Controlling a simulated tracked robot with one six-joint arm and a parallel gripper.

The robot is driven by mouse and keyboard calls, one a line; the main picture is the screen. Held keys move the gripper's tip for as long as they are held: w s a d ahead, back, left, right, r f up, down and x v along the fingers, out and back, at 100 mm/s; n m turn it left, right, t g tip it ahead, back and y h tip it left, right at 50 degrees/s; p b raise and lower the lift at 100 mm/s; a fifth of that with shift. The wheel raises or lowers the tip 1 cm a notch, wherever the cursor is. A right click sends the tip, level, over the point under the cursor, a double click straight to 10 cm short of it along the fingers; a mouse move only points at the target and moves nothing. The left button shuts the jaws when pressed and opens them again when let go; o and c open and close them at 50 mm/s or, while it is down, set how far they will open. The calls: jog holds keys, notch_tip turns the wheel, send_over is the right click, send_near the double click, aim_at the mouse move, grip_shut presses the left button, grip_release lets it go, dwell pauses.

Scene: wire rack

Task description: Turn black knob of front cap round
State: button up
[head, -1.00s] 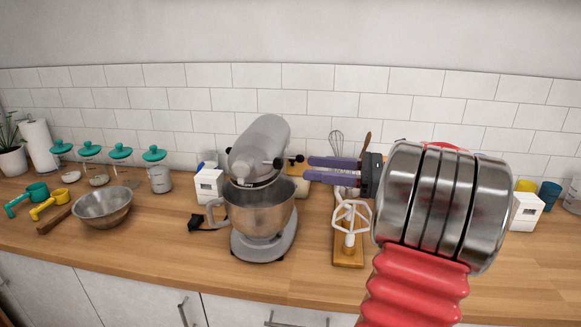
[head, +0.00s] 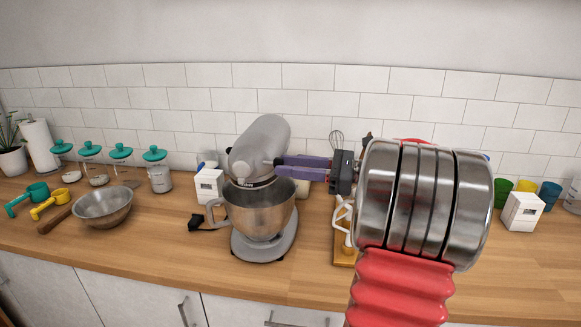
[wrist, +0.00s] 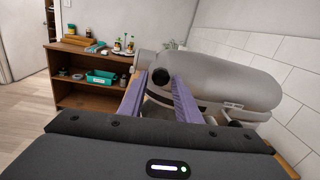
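The grey stand mixer (head: 262,137) stands on the wooden counter with its steel bowl (head: 258,207) under the head. The black knob (wrist: 160,76) shows at the front end of the mixer head in the wrist view. In the head view the knob is hidden or merges with my fingertips. My gripper (head: 278,167) is open, with purple fingers reaching left to the mixer head. In the wrist view the knob appears between the tips of my gripper (wrist: 158,78). I cannot tell whether either finger touches it.
A white beater (head: 347,215) stands right of the mixer, partly behind my arm. A white box (head: 209,186) and a black plug (head: 196,222) are left of it. A metal bowl (head: 103,208) and several teal-lidded jars stand further left. The counter's front strip is clear.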

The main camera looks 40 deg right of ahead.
grip_shut()
jog(key=shift+m, duration=1.5)
jog(key=shift+o, duration=1.5)
grip_release()
jog(key=shift+s, duration=0.1)
